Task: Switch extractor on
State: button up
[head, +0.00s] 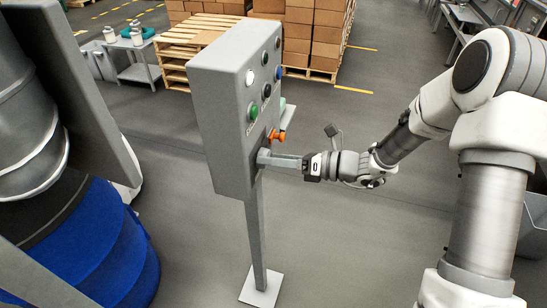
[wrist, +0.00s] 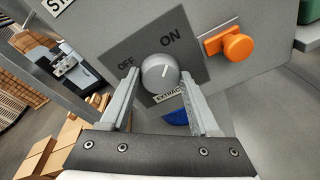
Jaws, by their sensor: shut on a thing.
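The extractor switch is a round grey knob (wrist: 160,73) on a dark plate (wrist: 190,52) marked OFF and ON, with a partly covered label starting "EXTRAC" below it. The white line on the knob points up and right, toward the ON side. My gripper (wrist: 159,80) is shut on the knob, one finger on each side. In the head view my gripper (head: 275,159) reaches in from the right to the low front of the grey control box (head: 216,95). The knob is hidden there behind the fingers.
An orange knob (wrist: 238,47) sits close to the right of the switch. Several push buttons, including a green one (head: 252,111), are higher on the box. A post (head: 256,235) holds the box up. A large blue drum (head: 100,245) stands at the left.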

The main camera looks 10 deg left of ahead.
jog(key=o, duration=1.4)
jog(key=shift+c, duration=0.2)
jog(key=s+d+r+b, duration=0.1)
jog(key=d+r, duration=0.2)
jog(key=d, duration=1.4)
jog(key=shift+s+b, duration=0.15)
jog(key=shift+b, duration=0.15)
